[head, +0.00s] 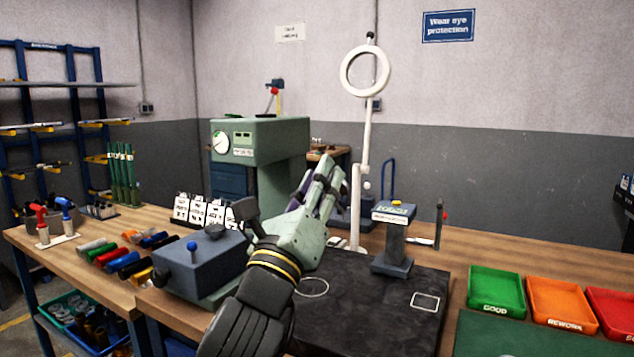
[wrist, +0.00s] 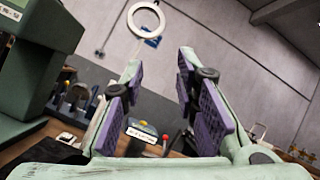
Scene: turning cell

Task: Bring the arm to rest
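My gripper (head: 323,183) is held up above the bench, left of the middle in the head view, with its fingers pointing up and away. In the wrist view my gripper (wrist: 160,85) shows two green fingers with purple pads standing well apart, with nothing between the pads. The gripper is open and empty. Behind it in the head view stands a ring lamp (head: 366,72) on a white post. The black mat (head: 365,310) lies below and to the right of the arm.
A blue-grey box with a knob (head: 205,262) stands close left of my arm. A green press-like machine (head: 262,140) is behind. A small grey stand (head: 392,240) rises right of the gripper. Green (head: 496,290), orange (head: 560,303) and red (head: 612,310) trays lie at right.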

